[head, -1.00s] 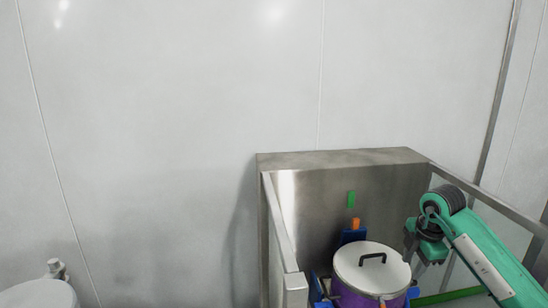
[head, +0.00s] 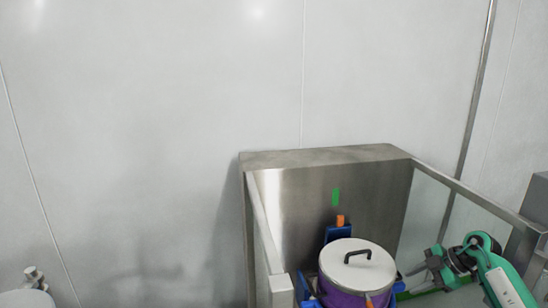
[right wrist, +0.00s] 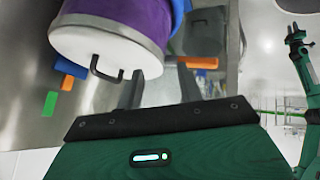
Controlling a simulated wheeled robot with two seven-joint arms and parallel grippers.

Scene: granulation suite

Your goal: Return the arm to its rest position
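My right gripper (head: 420,278) is low at the right in the head view, to the right of a purple pot and apart from it. In the right wrist view its two dark fingers (right wrist: 160,92) stand apart with nothing between them. The purple pot (head: 343,297) has a white lid (head: 357,267) with a black handle and sits in a blue holder. The pot also shows in the right wrist view (right wrist: 145,28). A green arm, apparently my left one (right wrist: 300,50), shows at the right wrist view's right edge; its fingers are unclear. The head view does not show it.
A steel enclosure (head: 262,220) with side rails surrounds the pot and rises behind it. An orange part (head: 340,221) and a green marker (head: 335,197) are behind the pot. A pale rounded object (head: 28,300) is at lower left. The wall is bare.

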